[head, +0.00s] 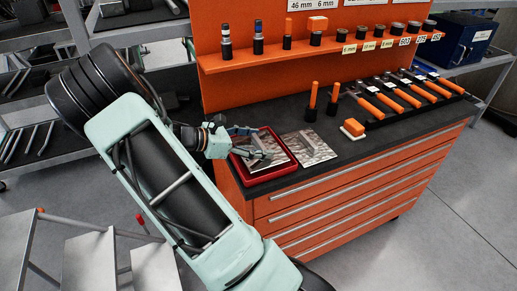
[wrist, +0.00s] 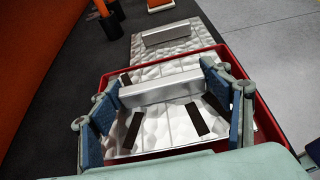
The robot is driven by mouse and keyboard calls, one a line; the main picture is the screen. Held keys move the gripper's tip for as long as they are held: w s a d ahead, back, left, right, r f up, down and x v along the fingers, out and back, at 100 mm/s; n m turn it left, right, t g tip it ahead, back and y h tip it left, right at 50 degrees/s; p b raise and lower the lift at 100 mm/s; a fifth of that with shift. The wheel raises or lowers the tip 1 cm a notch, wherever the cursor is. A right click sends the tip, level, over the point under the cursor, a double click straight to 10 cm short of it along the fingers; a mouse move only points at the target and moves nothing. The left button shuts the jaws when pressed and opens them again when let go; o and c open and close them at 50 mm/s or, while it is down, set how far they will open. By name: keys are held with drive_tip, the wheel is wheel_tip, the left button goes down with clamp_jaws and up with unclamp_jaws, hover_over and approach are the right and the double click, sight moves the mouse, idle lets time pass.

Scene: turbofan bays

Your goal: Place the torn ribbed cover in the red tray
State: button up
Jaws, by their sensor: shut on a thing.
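A silver quilted metal cover with several dark strips across it (wrist: 172,124) lies within the outline of the red tray (wrist: 276,128); I cannot tell if it rests on the tray's floor. A raised metal bar stands on the cover. My gripper (wrist: 162,92) is shut on this bar, one blue finger pad at each end. In the head view, my gripper (head: 250,143) is over the red tray (head: 272,176) on the bench's dark top, and partly hides the cover (head: 280,157).
A second silver cover with a bar (head: 318,152) lies just right of the tray. Beyond it are an orange-topped block (head: 353,128), upright orange-handled tools (head: 313,100) and a row of orange-handled tools (head: 395,98). An orange back panel with a shelf (head: 330,47) rises behind.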

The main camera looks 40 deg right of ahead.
drive_tip(key=shift+f, duration=1.2)
drive_tip(key=o, duration=1.3)
drive_tip(key=shift+f, duration=0.1)
drive_tip(key=v, duration=1.2)
drive_tip(key=shift+b, duration=0.3)
